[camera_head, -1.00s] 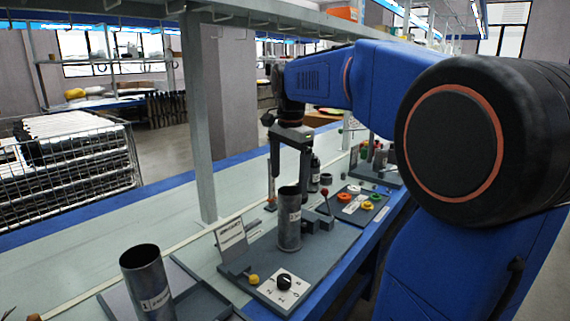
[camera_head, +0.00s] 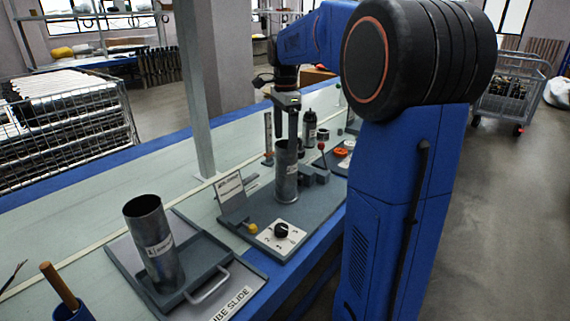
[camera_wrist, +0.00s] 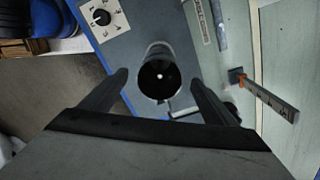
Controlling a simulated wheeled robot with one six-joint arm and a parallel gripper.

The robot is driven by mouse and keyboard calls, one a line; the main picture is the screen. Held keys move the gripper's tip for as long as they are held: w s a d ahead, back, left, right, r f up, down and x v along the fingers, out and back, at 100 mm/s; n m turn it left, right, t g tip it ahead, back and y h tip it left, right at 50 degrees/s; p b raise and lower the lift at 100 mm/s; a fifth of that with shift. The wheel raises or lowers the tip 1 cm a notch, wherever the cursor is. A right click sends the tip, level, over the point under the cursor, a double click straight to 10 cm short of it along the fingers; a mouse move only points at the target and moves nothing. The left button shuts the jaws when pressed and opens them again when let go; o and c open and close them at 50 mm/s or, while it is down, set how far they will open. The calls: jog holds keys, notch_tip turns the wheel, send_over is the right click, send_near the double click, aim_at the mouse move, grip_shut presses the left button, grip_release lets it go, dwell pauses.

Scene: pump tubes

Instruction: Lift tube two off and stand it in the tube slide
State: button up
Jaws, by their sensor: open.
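Tube two (camera_head: 286,172), a grey metal cylinder with a white label, stands upright on the grey pump board. My gripper (camera_head: 285,138) points down over its top, jaws open. In the wrist view, the round mouth of tube two (camera_wrist: 158,76) lies between the spread fingers of my gripper (camera_wrist: 159,82), with gaps on both sides. The tube slide (camera_head: 222,268), a grey tray with a handle and a label reading "...UBE SLIDE", lies at the front left. Another grey tube (camera_head: 152,240) marked 1 stands in it, leaning slightly in the picture.
A dial plate (camera_head: 280,238) and a yellow knob (camera_head: 252,228) sit in front of tube two. A sign (camera_head: 230,187) stands to its left. A red-tipped lever (camera_head: 322,147) and black bottle (camera_head: 310,129) stand to its right. A blue cup (camera_head: 72,311) is at the lower left.

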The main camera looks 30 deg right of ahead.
aim_at(285, 161)
notch_tip(285, 161, down, 11)
jog(key=shift+r, duration=0.2)
dwell(0.3)
jog(key=c, duration=1.4)
jog(key=shift+r, duration=0.7)
jog(key=shift+r, duration=9.55)
